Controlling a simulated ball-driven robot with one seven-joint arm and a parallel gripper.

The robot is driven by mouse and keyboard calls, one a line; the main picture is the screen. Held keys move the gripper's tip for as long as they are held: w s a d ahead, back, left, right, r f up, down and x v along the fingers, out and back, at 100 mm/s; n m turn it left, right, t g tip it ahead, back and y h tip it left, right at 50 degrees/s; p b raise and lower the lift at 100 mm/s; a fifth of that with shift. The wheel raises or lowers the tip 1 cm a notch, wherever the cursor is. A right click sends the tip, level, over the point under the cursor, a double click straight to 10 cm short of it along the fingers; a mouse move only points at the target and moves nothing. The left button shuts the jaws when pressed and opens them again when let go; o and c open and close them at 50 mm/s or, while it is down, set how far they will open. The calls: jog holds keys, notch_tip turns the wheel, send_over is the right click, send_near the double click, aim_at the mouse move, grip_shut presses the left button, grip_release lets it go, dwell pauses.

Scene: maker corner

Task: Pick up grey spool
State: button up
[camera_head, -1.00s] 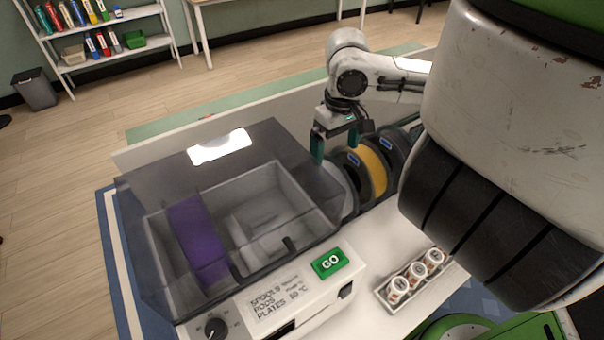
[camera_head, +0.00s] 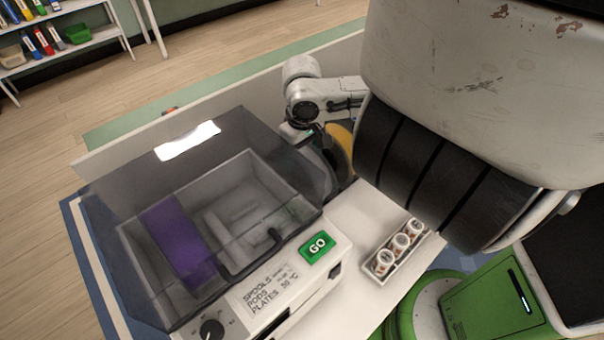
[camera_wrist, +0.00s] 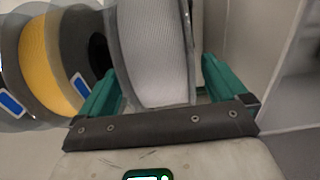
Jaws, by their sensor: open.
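The grey spool (camera_wrist: 152,50) stands upright between the two green fingers of my gripper (camera_wrist: 158,92) in the wrist view. The left finger is close beside its left flange; the right finger is a little apart from its right side. The gripper is open around it. In the head view my gripper's fingers are hidden behind the clear box, and only a sliver of the grey spool may show through the lid. A yellow spool (camera_wrist: 47,60) stands just left of the grey one in the wrist view, and part of it shows in the head view (camera_head: 341,143).
The clear-lidded machine (camera_head: 130,262) with a green GO button (camera_head: 317,247) stands beside the spools, holding a purple plate (camera_head: 178,240). A small tray (camera_head: 372,268) of white pods sits on the white counter (camera_head: 350,212). A low back panel (camera_head: 230,95) runs behind.

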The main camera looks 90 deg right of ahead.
jog(key=shift+f, duration=0.75)
jog(key=shift+c, duration=0.3)
jog(key=shift+r, duration=0.1)
grip_shut()
